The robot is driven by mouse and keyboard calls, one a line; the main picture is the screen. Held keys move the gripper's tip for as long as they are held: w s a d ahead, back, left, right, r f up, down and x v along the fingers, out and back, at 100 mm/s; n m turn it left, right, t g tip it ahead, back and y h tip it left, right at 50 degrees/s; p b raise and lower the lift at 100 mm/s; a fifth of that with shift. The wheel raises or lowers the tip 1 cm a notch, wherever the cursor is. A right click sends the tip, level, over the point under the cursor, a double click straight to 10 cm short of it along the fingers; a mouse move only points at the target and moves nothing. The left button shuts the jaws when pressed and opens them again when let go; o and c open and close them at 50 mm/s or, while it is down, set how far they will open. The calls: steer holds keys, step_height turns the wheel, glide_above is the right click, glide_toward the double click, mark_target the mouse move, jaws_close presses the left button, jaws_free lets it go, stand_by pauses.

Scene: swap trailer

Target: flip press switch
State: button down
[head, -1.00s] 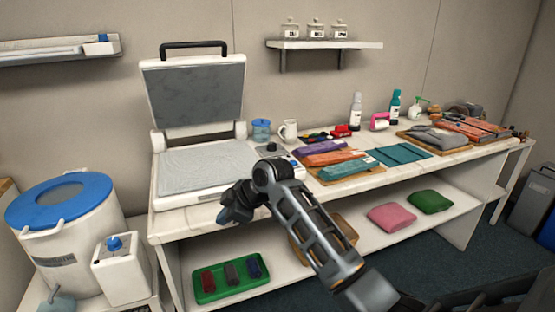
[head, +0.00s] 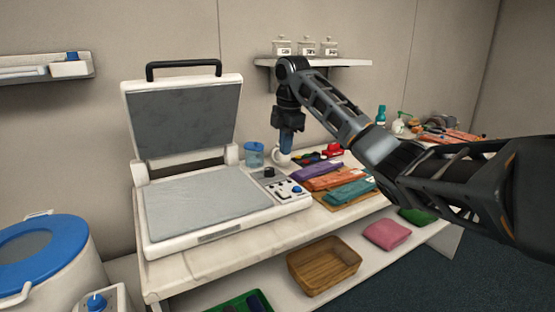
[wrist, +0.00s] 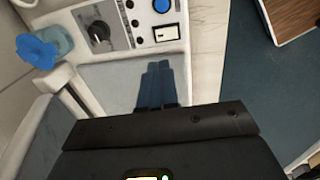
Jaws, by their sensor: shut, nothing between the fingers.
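The white press (head: 190,232) stands on the counter with its grey lid (head: 185,115) raised. My gripper (head: 285,153) points down, shut and empty, raised above the panel side of the press. Its blue fingers (wrist: 160,72) overlap the grey lower plate (wrist: 105,88) in the wrist view.
A blue-lidded jar (head: 254,155) stands beside the press; a mug (head: 281,158) is partly hidden behind my fingers. Folded cloths (head: 330,178) lie to the right. A wall shelf (head: 345,62) with jars is behind my arm. A wooden basket (head: 325,264) sits below.

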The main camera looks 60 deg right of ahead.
mark_target(281, 190)
steer(key=f, duration=0.4)
steer(key=w+f+p, duration=0.1)
steer(key=f, duration=0.7)
steer(key=shift+w+d+f+p, duration=0.3)
steer(key=shift+d+f, duration=0.1)
